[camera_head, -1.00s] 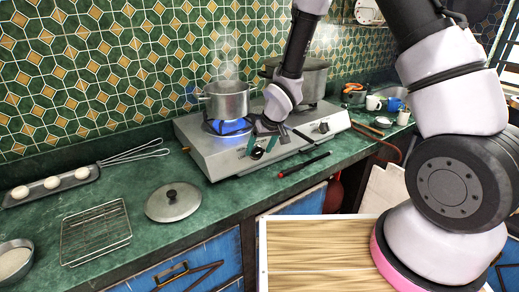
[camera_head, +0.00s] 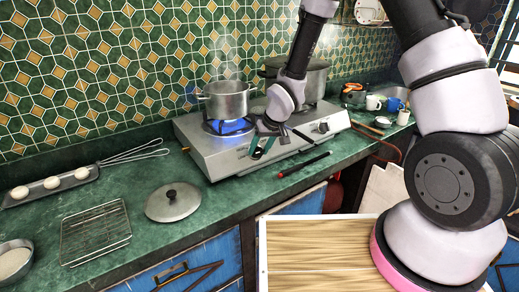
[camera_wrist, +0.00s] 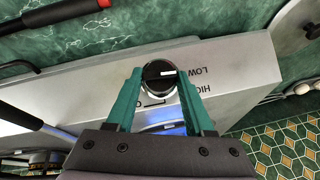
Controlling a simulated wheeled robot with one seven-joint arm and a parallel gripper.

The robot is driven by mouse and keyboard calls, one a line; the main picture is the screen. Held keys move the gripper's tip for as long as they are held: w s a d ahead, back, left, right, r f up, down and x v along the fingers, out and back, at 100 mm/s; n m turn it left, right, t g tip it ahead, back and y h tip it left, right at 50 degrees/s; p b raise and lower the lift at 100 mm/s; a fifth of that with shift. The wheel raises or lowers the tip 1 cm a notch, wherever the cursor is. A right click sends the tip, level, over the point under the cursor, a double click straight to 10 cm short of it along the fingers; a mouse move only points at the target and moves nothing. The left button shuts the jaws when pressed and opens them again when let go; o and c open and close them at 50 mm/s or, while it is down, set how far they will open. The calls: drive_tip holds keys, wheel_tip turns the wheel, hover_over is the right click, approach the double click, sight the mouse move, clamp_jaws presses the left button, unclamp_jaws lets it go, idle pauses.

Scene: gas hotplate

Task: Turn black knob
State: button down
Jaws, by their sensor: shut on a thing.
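The black knob (camera_wrist: 159,72) is on the front panel of the silver gas hotplate (camera_wrist: 235,78), beside the printed words HIGH and LOW. In the head view the knob (camera_head: 256,153) is partly covered by my gripper (camera_head: 263,149). In the wrist view my gripper (camera_wrist: 159,76) has one teal finger on each side of the knob and is shut on it. The left burner burns with a blue flame (camera_head: 229,126) under a steel pot (camera_head: 228,102).
A second knob (camera_head: 323,127) is on the panel to the right, and a larger pot (camera_head: 312,79) stands behind my arm. A red and black tool (camera_head: 304,164) lies in front of the hotplate. A lid (camera_head: 172,205) and wire rack (camera_head: 96,235) lie on the left counter.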

drive_tip(key=m+y, duration=0.1)
drive_tip(key=m, duration=0.1)
drive_tip(key=m+y, duration=0.1)
drive_tip(key=shift+w+d+g+y, duration=0.15)
drive_tip(key=shift+d+g+y, duration=0.15)
drive_tip(key=shift+g, duration=0.1)
drive_tip(key=m+y, duration=0.2)
drive_tip(key=m, duration=0.1)
drive_tip(key=shift+d+f+y, duration=0.1)
drive_tip(key=shift+f+y, duration=0.05)
drive_tip(key=shift+y, duration=0.15)
drive_tip(key=m+y, duration=0.2)
drive_tip(key=m, duration=0.2)
drive_tip(key=shift+d+f, duration=0.1)
drive_tip(key=shift+f, duration=0.05)
drive_tip(key=shift+d+f+m+t+y, duration=0.15)
drive_tip(key=shift+m+t+y, duration=0.8)
drive_tip(key=shift+m, duration=0.75)
drive_tip(key=shift+y, duration=0.25)
drive_tip(key=shift+c, duration=1.5)
unclamp_jaws()
drive_tip(key=v, duration=1)
drive_tip(key=shift+d, duration=0.3)
